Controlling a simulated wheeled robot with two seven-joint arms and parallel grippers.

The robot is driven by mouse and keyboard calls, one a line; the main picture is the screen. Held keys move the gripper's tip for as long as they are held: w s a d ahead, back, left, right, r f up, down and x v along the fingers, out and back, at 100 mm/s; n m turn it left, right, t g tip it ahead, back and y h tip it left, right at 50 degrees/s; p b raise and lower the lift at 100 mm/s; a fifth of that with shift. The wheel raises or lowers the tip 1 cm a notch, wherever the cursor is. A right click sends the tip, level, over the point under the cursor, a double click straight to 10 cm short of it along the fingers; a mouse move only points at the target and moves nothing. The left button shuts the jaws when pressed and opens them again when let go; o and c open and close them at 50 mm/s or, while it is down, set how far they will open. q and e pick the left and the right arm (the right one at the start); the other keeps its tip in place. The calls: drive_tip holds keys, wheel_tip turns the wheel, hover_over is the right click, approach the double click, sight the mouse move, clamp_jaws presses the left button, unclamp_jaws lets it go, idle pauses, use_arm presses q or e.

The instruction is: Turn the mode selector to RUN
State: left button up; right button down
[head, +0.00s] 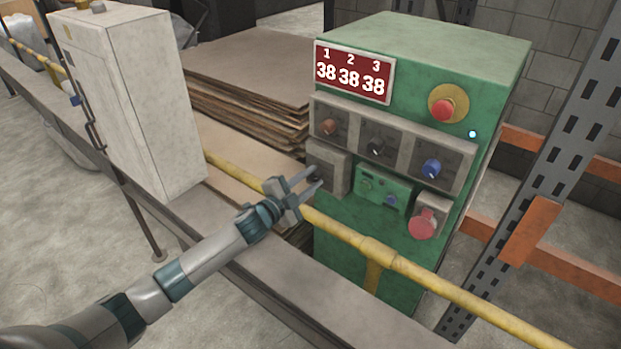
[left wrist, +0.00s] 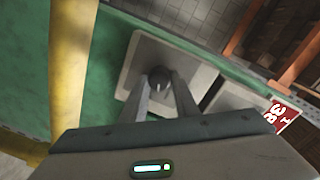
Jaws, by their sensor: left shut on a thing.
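The green control cabinet (head: 350,230) stands beyond the yellow rail. On its lower left front is a grey box (head: 338,158) with a dark knob (head: 315,174), the likely mode selector; its markings are too small to read. My left gripper (head: 313,180) reaches over the rail to this knob. In the left wrist view, the knob (left wrist: 160,78) with a pale pointer mark sits between the two fingertips of my left gripper (left wrist: 161,82), which are shut on it. The fingers partly hide its sides. My right gripper is not in view.
A yellow rail (head: 460,295) runs in front of the cabinet, below my left forearm. Other knobs, a red push button (head: 444,110) and a lower red button (head: 422,224) are close by. A grey-white box (head: 140,100) stands at left; a rack upright stands at right.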

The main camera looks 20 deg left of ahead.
use_arm(q)
drive_tip(key=m, duration=0.2)
drive_tip(key=shift+m, duration=0.7)
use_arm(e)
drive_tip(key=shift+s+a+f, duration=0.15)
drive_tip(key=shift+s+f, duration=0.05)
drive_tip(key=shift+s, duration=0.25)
use_arm(q)
drive_tip(key=shift+f, duration=0.1)
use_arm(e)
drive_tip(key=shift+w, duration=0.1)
use_arm(q)
drive_tip(key=o, duration=1.1)
drive_tip(key=shift+c, duration=0.2)
drive_tip(key=shift+s, duration=0.1)
